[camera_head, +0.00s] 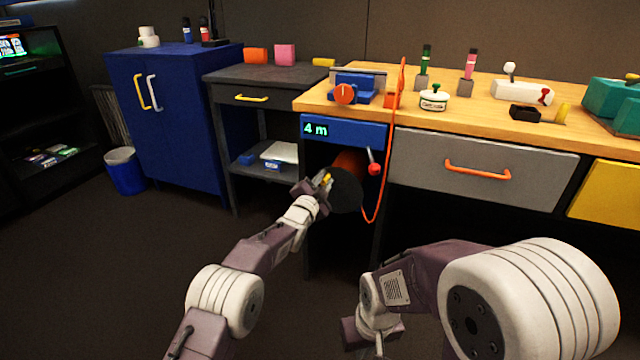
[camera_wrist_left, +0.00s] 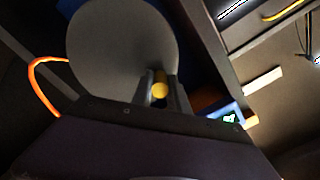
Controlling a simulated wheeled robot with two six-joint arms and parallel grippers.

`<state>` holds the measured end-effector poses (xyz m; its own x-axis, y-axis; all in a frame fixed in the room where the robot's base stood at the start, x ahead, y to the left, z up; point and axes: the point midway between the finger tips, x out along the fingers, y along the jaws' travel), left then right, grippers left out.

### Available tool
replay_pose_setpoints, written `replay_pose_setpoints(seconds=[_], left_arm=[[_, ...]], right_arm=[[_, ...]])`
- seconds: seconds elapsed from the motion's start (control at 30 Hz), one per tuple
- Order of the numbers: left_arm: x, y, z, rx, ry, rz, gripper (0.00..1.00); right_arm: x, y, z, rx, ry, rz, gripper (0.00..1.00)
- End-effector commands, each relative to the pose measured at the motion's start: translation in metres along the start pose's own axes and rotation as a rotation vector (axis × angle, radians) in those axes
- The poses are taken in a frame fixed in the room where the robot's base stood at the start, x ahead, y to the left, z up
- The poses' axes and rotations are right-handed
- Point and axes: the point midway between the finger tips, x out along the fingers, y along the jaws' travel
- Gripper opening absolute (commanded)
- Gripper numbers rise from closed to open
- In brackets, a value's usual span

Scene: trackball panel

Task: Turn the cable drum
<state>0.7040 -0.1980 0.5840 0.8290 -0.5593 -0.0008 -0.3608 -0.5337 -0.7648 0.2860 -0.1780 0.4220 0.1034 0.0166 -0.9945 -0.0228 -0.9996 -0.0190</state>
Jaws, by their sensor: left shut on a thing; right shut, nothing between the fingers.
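The cable drum (camera_head: 346,191) sits under the workbench, its dark round end disc facing me and orange cable wound behind it. The disc also shows large and grey in the left wrist view (camera_wrist_left: 118,42). My left gripper (camera_head: 324,181) is at the left part of the disc, shut on the drum's yellow crank knob (camera_wrist_left: 160,90), which shows between the fingers. A blue panel above the drum has a display (camera_head: 316,129) reading "4 m". My right gripper (camera_head: 378,343) is low in front of the bench, shut and empty, partly hidden by its own arm.
An orange cable (camera_head: 378,205) loops down beside the drum and up over the bench edge. A red-knobbed lever (camera_head: 374,168) sticks out right of the drum. A grey drawer (camera_head: 480,166) is further right. The floor in front is clear.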

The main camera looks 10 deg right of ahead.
Motion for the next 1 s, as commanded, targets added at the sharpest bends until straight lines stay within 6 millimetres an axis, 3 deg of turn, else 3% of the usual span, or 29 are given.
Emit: replay_pose_setpoints(seconds=[0.47,1.0], left_arm=[[0.000,0.010,-0.029,0.450,0.005,-0.002,0.00],[0.000,0.033,-0.047,0.962,0.003,-0.003,0.00]], right_arm=[[-0.004,0.000,0.000,0.000,0.000,0.000,0.00],[-0.031,-0.001,-0.003,0.000,0.000,0.000,0.00]])
